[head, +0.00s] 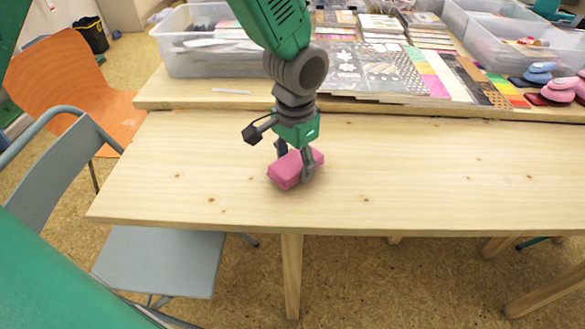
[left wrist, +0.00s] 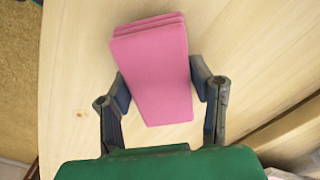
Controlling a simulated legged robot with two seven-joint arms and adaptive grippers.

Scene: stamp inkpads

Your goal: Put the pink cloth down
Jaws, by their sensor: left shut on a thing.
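The pink cloth (head: 286,172) is a folded, block-like bundle at the left middle of the light wooden table (head: 420,175). My left gripper (head: 294,166) reaches down from above and is shut on it, with one finger on each side. In the left wrist view the cloth (left wrist: 155,75) sits between the two fingers (left wrist: 160,100), its layered folds showing at the far end. The cloth is at or very near the table top; I cannot tell whether it touches. My right gripper is not in view.
Behind stands a raised board with stencils and patterned sheets (head: 375,65), clear plastic bins (head: 185,55) and inkpads with blue and pink stamps (head: 540,73). A grey chair (head: 160,260) and an orange chair (head: 65,85) stand at left. The table's middle and right are clear.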

